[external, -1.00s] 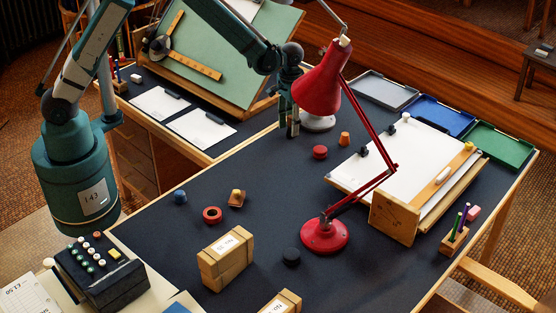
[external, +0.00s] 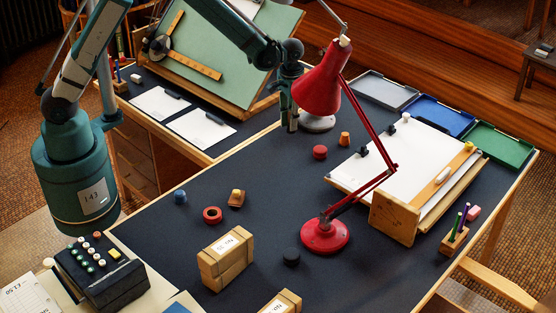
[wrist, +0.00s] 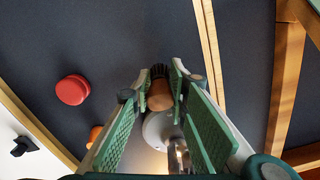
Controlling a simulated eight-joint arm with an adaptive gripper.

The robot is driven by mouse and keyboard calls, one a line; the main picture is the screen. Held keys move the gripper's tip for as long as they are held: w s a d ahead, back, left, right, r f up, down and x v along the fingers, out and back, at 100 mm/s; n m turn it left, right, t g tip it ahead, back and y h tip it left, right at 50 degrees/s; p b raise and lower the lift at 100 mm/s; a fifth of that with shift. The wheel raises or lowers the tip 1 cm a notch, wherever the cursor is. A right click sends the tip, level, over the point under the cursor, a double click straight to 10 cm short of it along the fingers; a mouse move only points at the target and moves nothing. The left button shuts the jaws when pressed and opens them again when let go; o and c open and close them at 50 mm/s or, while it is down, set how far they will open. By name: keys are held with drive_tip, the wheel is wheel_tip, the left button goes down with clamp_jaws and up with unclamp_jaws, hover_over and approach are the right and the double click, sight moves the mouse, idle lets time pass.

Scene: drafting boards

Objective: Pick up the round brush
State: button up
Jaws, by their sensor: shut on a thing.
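The round brush (wrist: 160,98) shows in the wrist view as a short brown wooden body with dark bristles at its far end. My gripper (wrist: 159,82) is shut on it, with a green-padded finger on each side. In the external view my gripper (external: 291,124) hangs over the far part of the dark desk, left of the red lamp shade. I cannot make out the brush in that view.
The red desk lamp (external: 319,88) stands close to my gripper on its right. A white round base (external: 318,124) is beside and below it. A red round piece (external: 320,152) and an orange piece (external: 345,138) lie nearby. Trays (external: 440,113) line the far right edge.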

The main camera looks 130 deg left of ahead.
wheel_tip(320, 180, up, 8)
drive_tip(key=shift+r+p, duration=0.2)
drive_tip(key=shift+p, duration=0.5)
